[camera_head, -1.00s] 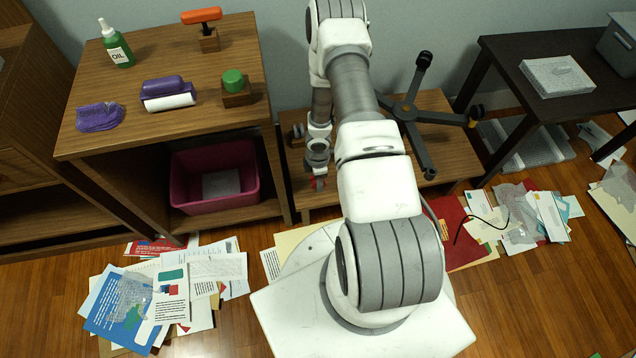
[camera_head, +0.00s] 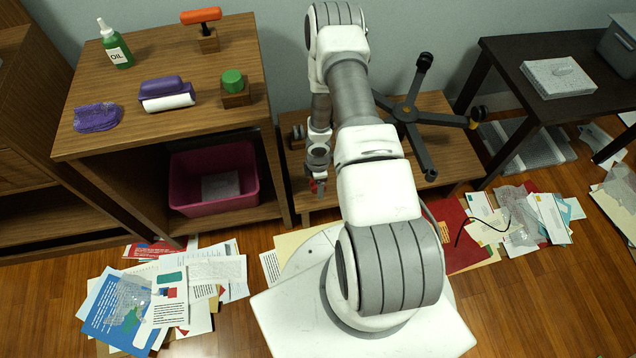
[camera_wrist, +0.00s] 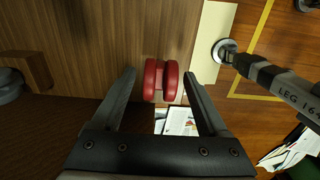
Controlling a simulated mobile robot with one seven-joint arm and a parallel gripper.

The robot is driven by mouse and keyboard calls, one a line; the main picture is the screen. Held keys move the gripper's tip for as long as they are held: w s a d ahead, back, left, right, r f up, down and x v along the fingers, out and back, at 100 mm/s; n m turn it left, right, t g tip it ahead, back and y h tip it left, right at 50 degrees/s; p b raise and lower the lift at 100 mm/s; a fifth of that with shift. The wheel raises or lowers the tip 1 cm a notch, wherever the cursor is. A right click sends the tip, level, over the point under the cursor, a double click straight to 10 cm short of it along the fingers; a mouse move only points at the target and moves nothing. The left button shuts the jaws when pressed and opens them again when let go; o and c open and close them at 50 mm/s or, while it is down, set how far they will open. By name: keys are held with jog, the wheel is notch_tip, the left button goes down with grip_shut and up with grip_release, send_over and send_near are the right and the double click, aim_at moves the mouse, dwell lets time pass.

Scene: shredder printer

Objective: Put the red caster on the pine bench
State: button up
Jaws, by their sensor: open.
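The red caster (camera_wrist: 162,80) has twin red wheels. In the wrist view it lies between the tips of my gripper (camera_wrist: 160,82), with a gap to each black finger. My gripper is open. The caster is over the wooden surface close to its edge; I cannot tell whether it touches the wood. In the head view a small red spot shows at my gripper (camera_head: 317,186), by the front left of the low wooden bench (camera_head: 455,160). My arm hides part of the bench.
A black five-legged chair base (camera_head: 408,112) lies on the bench. A wooden cabinet (camera_head: 235,118) with a pink bin (camera_head: 205,205) stands left of it. A dark table (camera_head: 500,60) stands right. Papers (camera_head: 165,300) cover parts of the floor. The wrist view shows a grey leg (camera_wrist: 285,85).

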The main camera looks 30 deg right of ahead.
jog(key=w+d+r+m+t+h+p, duration=0.15)
jog(key=r+m, duration=0.25)
jog(key=r, duration=1.9)
jog(key=w+d+r+m+t+h+p, duration=0.1)
jog(key=w+r+m+h+p, duration=0.15)
jog(key=r, duration=1.95)
jog(key=s+a+r+m+t, duration=0.1)
jog(key=s+a+r+m, duration=0.2)
jog(key=r, duration=0.4)
jog(key=s+a+r+m, duration=0.2)
jog(key=s+a+r, duration=0.1)
jog(key=s+r, duration=0.25)
jog(key=s+a+r+m+t+y, duration=0.1)
jog(key=s+a+r+y, duration=0.1)
jog(key=s+a+r, duration=0.1)
jog(key=s+a+r+m+t+y, duration=0.1)
jog(key=s+a+r+m+y, duration=0.1)
jog(key=s, duration=0.5)
jog(key=a+r+p, duration=0.1)
jog(key=a, duration=0.1)
jog(key=shift+s+a+r, duration=0.35)
jog(key=shift+a+r, duration=0.05)
notch_tip(320, 180, up, 17)
jog(key=p, duration=1.7)
jog(key=shift+r, duration=0.15)
